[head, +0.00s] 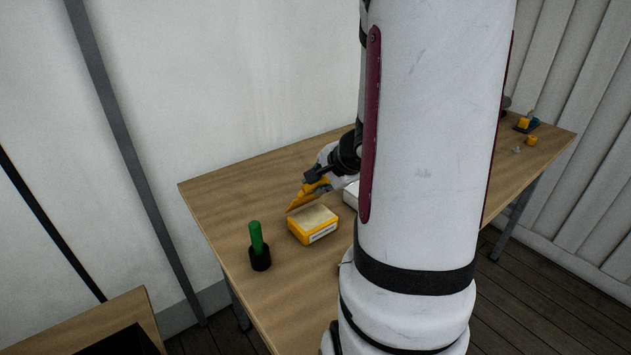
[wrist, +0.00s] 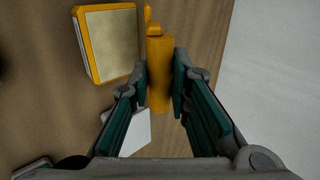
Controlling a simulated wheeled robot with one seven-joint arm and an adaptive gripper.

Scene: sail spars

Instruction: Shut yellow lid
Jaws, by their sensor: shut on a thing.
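The yellow box (head: 314,231) with a pale top and a white label on its front sits on the wooden table; it also shows in the wrist view (wrist: 88,47).
A green-handled thing (head: 256,237) stands in a black holder (head: 260,261) left of the box. A white object (head: 351,195) lies behind the box, partly hidden by my arm.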

